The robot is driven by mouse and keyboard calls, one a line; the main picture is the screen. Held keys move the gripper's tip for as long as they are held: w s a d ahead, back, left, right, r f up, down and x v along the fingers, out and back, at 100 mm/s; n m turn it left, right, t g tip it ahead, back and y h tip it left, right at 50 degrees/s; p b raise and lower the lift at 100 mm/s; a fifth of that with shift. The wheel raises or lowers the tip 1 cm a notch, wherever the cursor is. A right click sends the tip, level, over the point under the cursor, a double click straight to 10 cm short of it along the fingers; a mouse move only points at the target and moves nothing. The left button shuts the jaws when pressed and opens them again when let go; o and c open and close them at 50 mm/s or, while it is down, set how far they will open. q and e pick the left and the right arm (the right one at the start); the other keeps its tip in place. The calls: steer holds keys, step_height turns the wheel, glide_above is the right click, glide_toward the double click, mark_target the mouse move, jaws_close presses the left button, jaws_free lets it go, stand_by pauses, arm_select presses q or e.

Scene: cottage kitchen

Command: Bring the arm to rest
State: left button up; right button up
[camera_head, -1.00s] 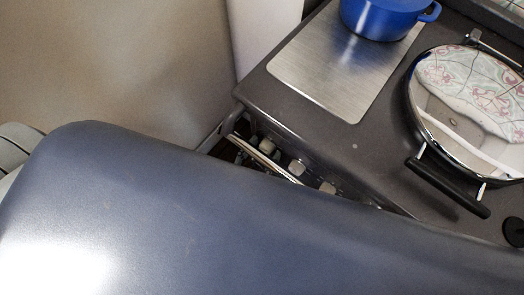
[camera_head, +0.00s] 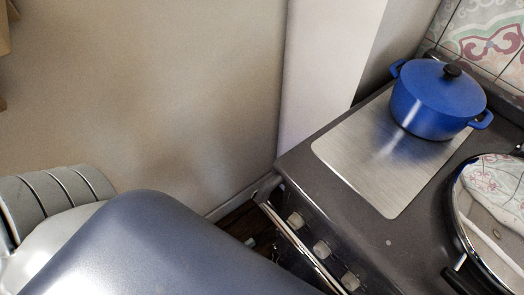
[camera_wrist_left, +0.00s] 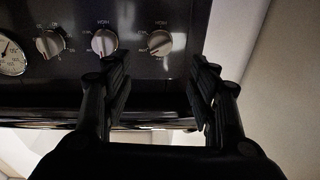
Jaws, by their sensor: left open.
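My left gripper (camera_wrist_left: 160,92) shows in the left wrist view with its two dark fingers apart and nothing between them. Its fingers are in front of the stove's dark control panel. In the head view, a large smooth blue-grey link of my arm (camera_head: 150,250) fills the lower left and middle. It hides part of the floor and the lower front of the stove. I cannot make out the gripper's fingers in the head view. My right gripper is in neither view.
The dark stove (camera_head: 300,160) has front knobs (camera_head: 321,248) and a rail (camera_head: 298,240). On it are a blue lidded pot (camera_head: 432,103), a brushed metal plate (camera_head: 365,165) and a raised shiny round lid (camera_head: 497,205). A plain beige wall (camera_head: 150,90) stands behind.

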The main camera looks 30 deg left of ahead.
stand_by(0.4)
arm_select(q)
steer(key=s+a+f+g+y, duration=0.15)
steer(key=f+g, duration=0.25)
steer(key=f, duration=0.8)
steer(key=a+f+g+y, duration=0.1)
steer(key=a+f+g, duration=0.25)
steer(key=f, duration=0.85)
steer(key=s+a+f+n+g+y, duration=0.1)
steer(key=s+a+f+g+y, duration=0.2)
steer(key=s+f+g, duration=0.6)
steer(key=s+a+f, duration=0.2)
steer(key=s+f, duration=0.1)
steer(key=s, duration=0.1)
steer(key=shift+a+f+g, duration=0.15)
steer(key=shift+f+g, duration=0.2)
steer(key=c, duration=0.4)
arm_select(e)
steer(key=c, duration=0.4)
arm_select(q)
steer(key=shift+w, duration=0.1)
steer(key=shift+c, duration=0.5)
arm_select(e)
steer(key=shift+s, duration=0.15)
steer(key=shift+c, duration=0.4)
